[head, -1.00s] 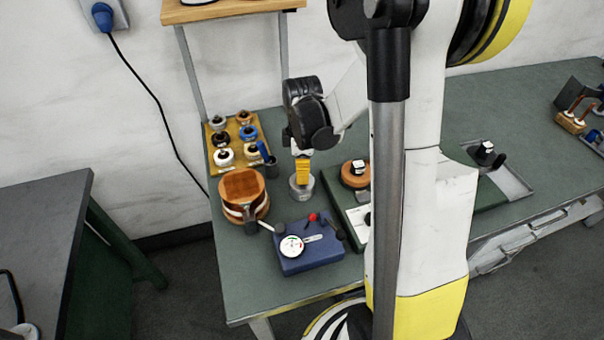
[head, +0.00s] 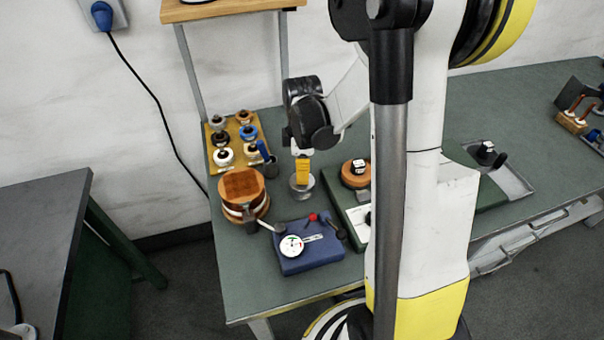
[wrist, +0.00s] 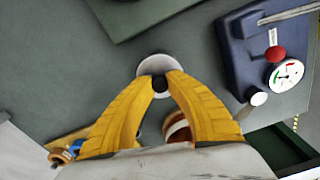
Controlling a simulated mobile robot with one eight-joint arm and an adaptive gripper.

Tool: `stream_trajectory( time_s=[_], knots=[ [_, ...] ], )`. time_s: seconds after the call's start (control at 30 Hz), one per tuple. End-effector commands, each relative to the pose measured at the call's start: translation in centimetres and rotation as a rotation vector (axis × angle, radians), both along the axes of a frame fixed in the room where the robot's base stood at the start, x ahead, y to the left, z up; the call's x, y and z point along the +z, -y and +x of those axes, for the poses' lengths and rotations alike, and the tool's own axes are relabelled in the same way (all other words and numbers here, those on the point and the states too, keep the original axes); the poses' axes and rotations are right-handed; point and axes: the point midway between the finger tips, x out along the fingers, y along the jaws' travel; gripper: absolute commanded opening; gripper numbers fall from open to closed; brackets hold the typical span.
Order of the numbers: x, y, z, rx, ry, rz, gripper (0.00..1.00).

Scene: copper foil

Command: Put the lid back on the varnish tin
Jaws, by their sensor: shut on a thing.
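My gripper (head: 302,180) points down over the bench, and its yellow fingers are shut on a small dark knob. The knob stands on a pale round lid (wrist: 155,66), which also shows in the wrist view between and beyond the fingertips (wrist: 160,88). In the head view a grey round metal piece (head: 302,191) sits directly below the fingertips. It looks like the varnish tin with the lid at its top, but I cannot tell whether the lid touches the tin or hangs just above it. The tin's opening is hidden.
A blue box with a dial (head: 310,254) is in front. A wooden rack of several knobbed pieces (head: 246,133) is behind left. A green board (head: 333,184) with a brown disc (head: 354,180) lies right.

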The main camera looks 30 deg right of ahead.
Motion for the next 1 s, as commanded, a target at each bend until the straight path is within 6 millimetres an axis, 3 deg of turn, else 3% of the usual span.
stream_trajectory(
  time_s=[0.97,1.0],
  knots=[
    [-0.07,-0.01,0.01,0.000,0.000,0.000,0.00],
    [-0.07,-0.01,0.01,0.000,0.000,0.000,0.28]
  ],
)
